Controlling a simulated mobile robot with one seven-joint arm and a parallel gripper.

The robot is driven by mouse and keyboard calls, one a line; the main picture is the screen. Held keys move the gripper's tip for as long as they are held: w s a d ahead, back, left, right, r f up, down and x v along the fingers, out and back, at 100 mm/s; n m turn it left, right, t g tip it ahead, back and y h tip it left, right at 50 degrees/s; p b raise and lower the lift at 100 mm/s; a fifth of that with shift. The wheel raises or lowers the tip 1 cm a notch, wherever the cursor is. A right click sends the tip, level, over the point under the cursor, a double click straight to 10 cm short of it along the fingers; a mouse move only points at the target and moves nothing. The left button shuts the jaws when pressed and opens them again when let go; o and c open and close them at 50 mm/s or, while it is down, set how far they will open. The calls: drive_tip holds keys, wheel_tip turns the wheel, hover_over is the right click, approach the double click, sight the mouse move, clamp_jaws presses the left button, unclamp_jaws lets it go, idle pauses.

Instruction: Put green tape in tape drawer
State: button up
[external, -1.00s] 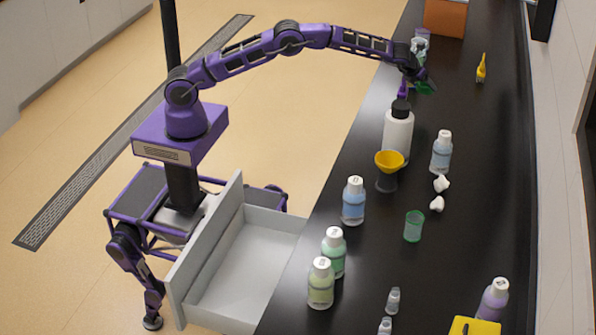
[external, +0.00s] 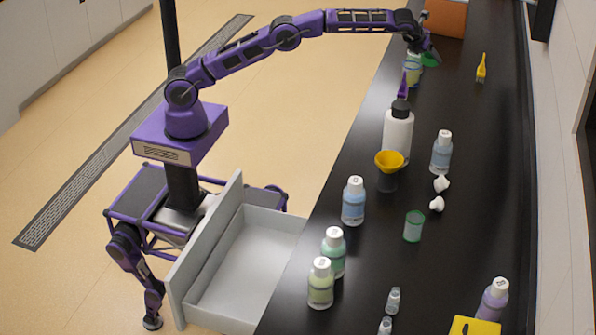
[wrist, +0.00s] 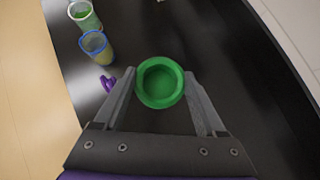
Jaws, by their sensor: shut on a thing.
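The green tape (wrist: 144,96) is a green roll held between the two fingers of my gripper (wrist: 160,98) in the wrist view. In the external view my gripper (external: 431,52) is above the far part of the black counter, with the green tape (external: 430,61) showing at its fingers. The tape appears raised off the counter. An open, empty-looking grey drawer (external: 240,275) stands out from the counter's near left side, far from my gripper; whether it is the tape drawer I cannot tell.
Beakers (external: 412,72) and a purple item (external: 403,88) stand near my gripper. A white bottle with a black cap (external: 397,135), a yellow funnel (external: 389,162) and several labelled bottles line the black counter (external: 465,230). An orange-brown box (external: 446,17) sits at the far end.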

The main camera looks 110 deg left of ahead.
drive_tip(key=s+d+r+m+t+b, duration=0.1)
drive_tip(key=s+d+b, duration=0.15)
drive_tip(key=d, duration=1.75)
drive_tip(key=s+d+b, duration=0.1)
drive_tip(key=s+d, duration=0.2)
drive_tip(key=d, duration=1.7)
drive_tip(key=m+h+b, duration=0.1)
drive_tip(key=m+b, duration=0.1)
drive_tip(key=b, duration=0.2)
hover_over(287, 256)
drive_tip(key=s+d, duration=0.2)
drive_tip(key=shift+t, duration=0.4)
wheel_tip(287, 256, down, 40)
drive_tip(key=shift+s+d+f, duration=0.1)
drive_tip(key=shift+s+f, duration=0.05)
drive_tip(key=shift+f+b, duration=0.55)
drive_tip(key=shift+f, duration=2)
drive_tip(key=o, duration=1.3)
drive_tip(key=shift+r, duration=0.1)
drive_tip(key=shift+r, duration=0.1)
